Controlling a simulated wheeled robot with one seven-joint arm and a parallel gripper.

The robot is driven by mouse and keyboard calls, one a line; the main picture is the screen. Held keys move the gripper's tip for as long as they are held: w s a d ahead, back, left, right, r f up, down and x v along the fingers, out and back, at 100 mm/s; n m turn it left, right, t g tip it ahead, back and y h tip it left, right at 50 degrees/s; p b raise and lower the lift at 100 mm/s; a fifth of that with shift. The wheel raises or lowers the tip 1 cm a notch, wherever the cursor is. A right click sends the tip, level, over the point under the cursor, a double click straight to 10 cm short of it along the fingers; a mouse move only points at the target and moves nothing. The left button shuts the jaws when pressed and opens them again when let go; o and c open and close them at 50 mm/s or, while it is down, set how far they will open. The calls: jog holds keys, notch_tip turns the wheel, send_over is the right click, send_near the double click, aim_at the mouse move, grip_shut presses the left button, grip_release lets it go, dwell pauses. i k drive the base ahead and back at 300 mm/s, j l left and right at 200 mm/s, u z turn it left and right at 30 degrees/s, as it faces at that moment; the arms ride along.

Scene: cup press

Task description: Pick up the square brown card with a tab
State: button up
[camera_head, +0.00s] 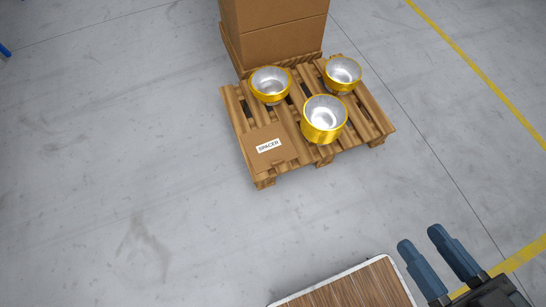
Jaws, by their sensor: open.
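The square brown card (258,140) lies flat on the near left corner of a wooden pallet (361,122). It bears a white label reading "SPACER", and a small tab seems to stick out at its lower right edge. My gripper (418,238) is at the bottom right of the view, far from the card. Its two blue-grey fingers are apart with nothing between them.
Three yellow cups with silvery insides stand on the pallet: one near the card (323,130), one behind it (269,96), one at the back right (343,84). Cardboard boxes (280,38) stand behind. A wood-topped surface (350,291) is at the bottom. Grey floor between is clear.

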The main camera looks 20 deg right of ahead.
aim_at(271, 146)
jog(key=i+j, duration=0.65)
jog(key=j, duration=0.3)
jog(key=i+j+z, duration=0.1)
jog(key=i+j, duration=0.6)
jog(key=j, duration=0.25)
